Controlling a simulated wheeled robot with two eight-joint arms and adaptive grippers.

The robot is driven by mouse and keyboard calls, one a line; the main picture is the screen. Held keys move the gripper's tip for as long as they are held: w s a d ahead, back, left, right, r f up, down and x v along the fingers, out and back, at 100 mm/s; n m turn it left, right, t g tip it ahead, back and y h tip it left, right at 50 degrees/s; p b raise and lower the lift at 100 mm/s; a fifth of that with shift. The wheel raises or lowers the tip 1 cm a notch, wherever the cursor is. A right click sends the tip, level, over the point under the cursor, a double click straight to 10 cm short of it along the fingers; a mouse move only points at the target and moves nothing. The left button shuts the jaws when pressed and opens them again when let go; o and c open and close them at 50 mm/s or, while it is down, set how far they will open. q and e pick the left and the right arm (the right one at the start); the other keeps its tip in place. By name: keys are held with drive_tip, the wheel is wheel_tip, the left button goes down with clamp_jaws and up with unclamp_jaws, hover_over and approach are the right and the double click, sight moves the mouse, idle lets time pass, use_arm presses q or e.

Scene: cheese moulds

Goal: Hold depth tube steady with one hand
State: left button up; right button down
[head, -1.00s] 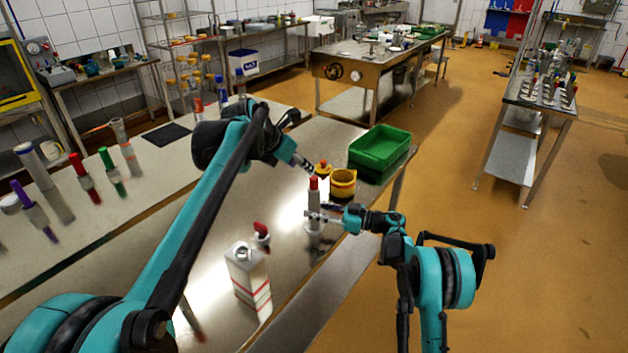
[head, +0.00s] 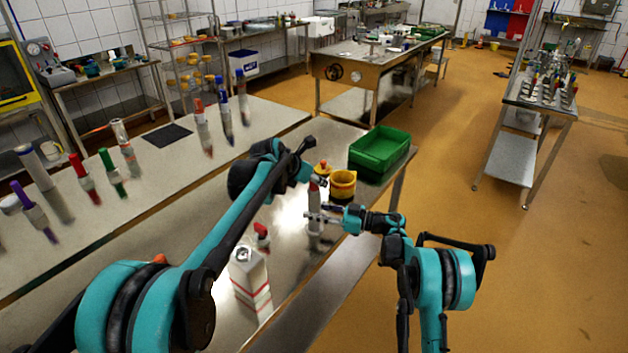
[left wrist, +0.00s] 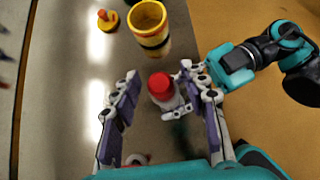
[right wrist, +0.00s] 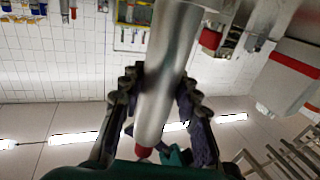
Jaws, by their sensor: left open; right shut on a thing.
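The depth tube (head: 314,208) is a grey cylinder with a red cap, standing upright on the steel table. My right gripper (head: 328,217) is shut on its body from the right side. In the right wrist view the tube (right wrist: 165,65) runs between the fingers of the right gripper (right wrist: 162,85). My left gripper (left wrist: 165,92) is open above the tube. In the left wrist view the red cap (left wrist: 160,84) shows between its spread fingers. In the head view the left gripper partly hides the cap.
A yellow pot (head: 342,186) with a dark band stands just behind the tube, beside a small yellow piece with a red knob (left wrist: 106,19). A green crate (head: 380,150) is at the table's far right. A white carton (head: 250,280) stands nearer.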

use_arm(q)
clamp_jaws()
wheel_tip(320, 180, up, 7)
idle(0.5)
unclamp_jaws()
drive_tip(key=v, duration=1.2)
